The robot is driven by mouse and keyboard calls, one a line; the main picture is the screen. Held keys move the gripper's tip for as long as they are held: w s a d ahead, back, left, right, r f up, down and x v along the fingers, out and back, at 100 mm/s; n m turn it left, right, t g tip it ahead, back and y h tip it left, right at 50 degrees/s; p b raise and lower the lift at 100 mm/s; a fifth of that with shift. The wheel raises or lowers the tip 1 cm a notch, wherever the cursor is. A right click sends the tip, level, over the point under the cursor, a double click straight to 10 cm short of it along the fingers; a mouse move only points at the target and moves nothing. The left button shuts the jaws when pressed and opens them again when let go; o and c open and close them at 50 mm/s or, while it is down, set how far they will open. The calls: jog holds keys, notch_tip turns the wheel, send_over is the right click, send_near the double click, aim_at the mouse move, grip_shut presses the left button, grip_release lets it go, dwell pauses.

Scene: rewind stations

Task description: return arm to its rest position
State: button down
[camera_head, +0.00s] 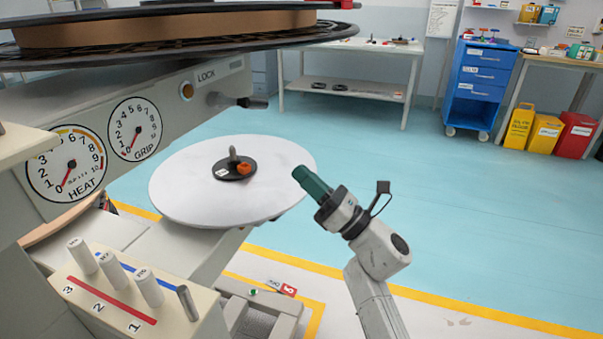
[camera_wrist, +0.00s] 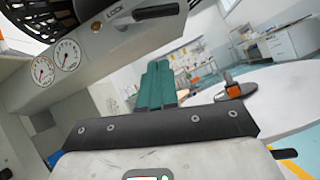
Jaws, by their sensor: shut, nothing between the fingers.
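My gripper (camera_head: 302,176) is at the end of my raised arm, right of the round white table (camera_head: 190,200) in the head view. Its green fingers are together with nothing between them. In the wrist view the gripper's fingers (camera_wrist: 157,84) stand side by side and shut, pointing toward the room. On the white table sits a black disc (camera_head: 228,175) with an upright grey peg and a small orange piece (camera_head: 244,170). The disc and peg also show in the wrist view (camera_wrist: 235,91), to the right of the fingers and apart from them.
A machine with HEAT (camera_head: 66,166) and GRIP (camera_head: 135,129) dials and a LOCK handle (camera_head: 240,101) stands at left. A lever box (camera_head: 140,310) is in front. A large reel (camera_head: 170,30) overhangs above. The blue floor (camera_head: 430,190) right of my arm is open, with a blue cart (camera_head: 478,90) behind.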

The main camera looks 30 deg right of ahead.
dwell(0.4)
jog(key=s+d+f+m+g+h, duration=0.3)
jog(key=d+f+m+h, duration=0.35)
jog(key=m, duration=0.65)
jog(key=s+d+f+m+g+h, duration=0.3)
jog(key=f+m+h, duration=0.5)
jog(key=m+h, duration=0.4)
jog(key=s+a+f+m+g+y, duration=0.3)
jog(key=s+a+f+m+g, duration=0.15)
jog(key=s+f, duration=0.45)
jog(key=s+a+f+m+g+y, duration=0.2)
jog(key=s+a+f+m+g, duration=0.1)
jog(key=s+f+m+g, duration=0.4)
jog(key=s+a+f+g+y, duration=0.1)
jog(key=s+a+f+g, duration=0.1)
jog(key=s, duration=0.4)
jog(key=s+a+f+g+y, duration=0.1)
jog(key=s+a+g+y, duration=0.15)
jog(key=s, duration=0.35)
notch_tip(320, 180, up, 22)
jog(key=p, duration=2.2)
jog(key=shift+s+f+m+t+h, duration=0.2)
jog(key=shift+m+t+h, duration=0.1)
jog(key=shift+m+t, duration=0.15)
